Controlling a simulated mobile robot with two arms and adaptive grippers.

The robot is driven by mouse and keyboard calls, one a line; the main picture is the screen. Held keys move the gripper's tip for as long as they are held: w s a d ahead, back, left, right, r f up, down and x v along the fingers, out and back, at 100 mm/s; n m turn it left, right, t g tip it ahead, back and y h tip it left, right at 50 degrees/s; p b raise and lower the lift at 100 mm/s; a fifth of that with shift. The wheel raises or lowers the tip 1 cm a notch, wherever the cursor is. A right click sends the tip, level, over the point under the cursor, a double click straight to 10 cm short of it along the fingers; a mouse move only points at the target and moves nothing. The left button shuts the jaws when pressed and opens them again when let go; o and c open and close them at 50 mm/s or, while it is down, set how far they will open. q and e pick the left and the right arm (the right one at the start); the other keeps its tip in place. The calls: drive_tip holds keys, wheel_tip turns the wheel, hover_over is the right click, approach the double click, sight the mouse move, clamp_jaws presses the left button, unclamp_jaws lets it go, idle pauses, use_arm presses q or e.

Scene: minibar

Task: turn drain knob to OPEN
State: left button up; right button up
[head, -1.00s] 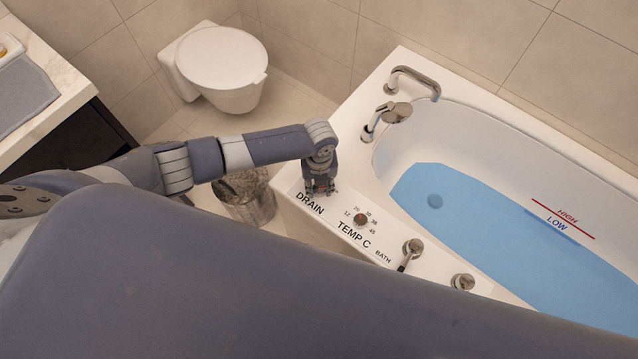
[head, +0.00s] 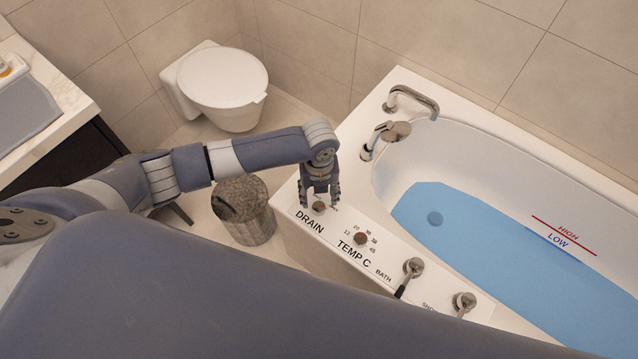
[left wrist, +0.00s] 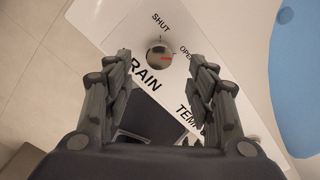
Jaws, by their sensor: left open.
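The round metal drain knob (head: 319,207) sits on the white tub ledge above the word DRAIN. In the left wrist view the knob (left wrist: 159,54) shows whole, with the words SHUT above it and OPEN to its right. Its short red mark points right, towards the OPEN side; I cannot tell if it lines up exactly. My left gripper (head: 320,203) points down over the knob. In the left wrist view its two fingers (left wrist: 162,65) are spread apart with nothing between them, and the knob lies beyond the tips. My right gripper is not in view.
The temperature knob (head: 361,239) and bath lever (head: 413,268) stand along the same ledge. The tub (head: 470,130) holds blue water, with a hand shower (head: 393,131) and spout (head: 414,99) at its far end.

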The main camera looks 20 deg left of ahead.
sight(319, 207)
use_arm(q)
wheel_tip(319, 207, up, 6)
idle(0.7)
